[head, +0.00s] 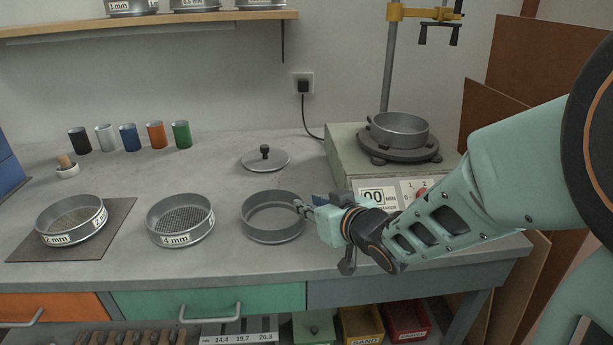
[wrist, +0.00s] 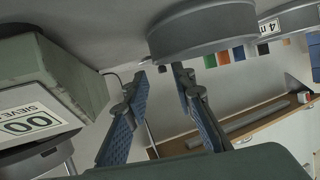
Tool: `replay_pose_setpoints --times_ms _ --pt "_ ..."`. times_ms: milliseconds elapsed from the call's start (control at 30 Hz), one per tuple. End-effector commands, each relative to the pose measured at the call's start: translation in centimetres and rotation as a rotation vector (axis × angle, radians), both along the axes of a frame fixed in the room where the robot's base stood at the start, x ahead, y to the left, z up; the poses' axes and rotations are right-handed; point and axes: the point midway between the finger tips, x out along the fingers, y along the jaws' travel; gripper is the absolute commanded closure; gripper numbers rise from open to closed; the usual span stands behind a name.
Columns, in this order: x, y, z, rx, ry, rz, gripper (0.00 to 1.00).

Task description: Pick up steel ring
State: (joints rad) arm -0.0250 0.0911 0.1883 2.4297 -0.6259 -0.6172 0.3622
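The steel ring (head: 273,218) is a plain grey round ring with no label or visible mesh. It lies flat on the bench between the 4 mm sieve and the shaker. In the wrist view its grey wall (wrist: 205,32) shows at the top, just beyond the fingertips. My gripper (head: 303,208) is at the right side of the ring, with its fingertips close to the rim. In the wrist view my gripper (wrist: 160,76) has its two blue-padded fingers apart, with nothing between them. I cannot tell whether a fingertip touches the ring.
The 4 mm sieve (head: 180,222) stands left of the ring, with the 2 mm sieve (head: 72,222) on a mat farther left. A knobbed lid (head: 265,159) lies behind. The shaker (head: 345,160) carries a pan (head: 399,131) at right. Several coloured cups (head: 128,138) stand at the back.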

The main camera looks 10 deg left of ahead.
Motion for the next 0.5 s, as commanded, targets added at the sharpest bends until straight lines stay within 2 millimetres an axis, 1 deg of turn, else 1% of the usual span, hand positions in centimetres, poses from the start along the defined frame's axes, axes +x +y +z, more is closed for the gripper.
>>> replay_pose_setpoints --times_ms 167,333,500 --pt "1.0 0.6 -0.8 0.002 0.001 -0.001 0.76" --pt "3.0 1.6 -2.4 0.0 0.001 0.0 0.76" --pt "4.3 2.6 -2.7 0.001 0.0 0.0 0.76"
